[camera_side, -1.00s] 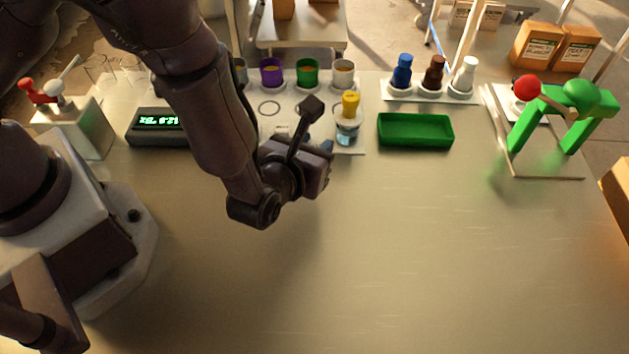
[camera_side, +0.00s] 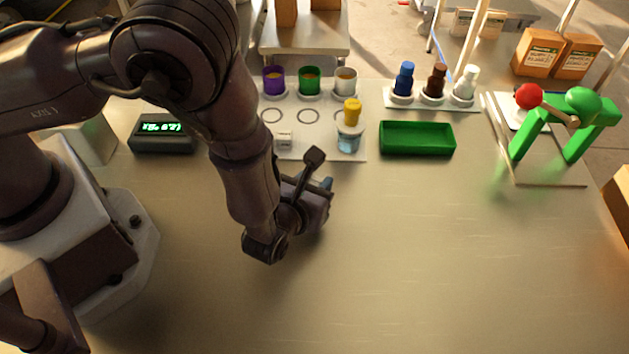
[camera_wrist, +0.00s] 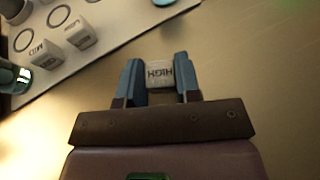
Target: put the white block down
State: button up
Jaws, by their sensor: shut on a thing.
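A white block (camera_wrist: 160,74) with dark lettering that looks like "HIGH" sits between my fingertips in the wrist view. My gripper (camera_wrist: 159,80) is shut on it, one blue-grey finger against each side. In the side view my gripper (camera_side: 322,188) is over the bare table, in front of the white board. The block is hidden there behind the gripper and arm. From these views I cannot tell how far the block is above the table.
The table (camera_side: 430,260) is clear in front.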

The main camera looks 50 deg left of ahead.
jog(key=o, duration=0.9)
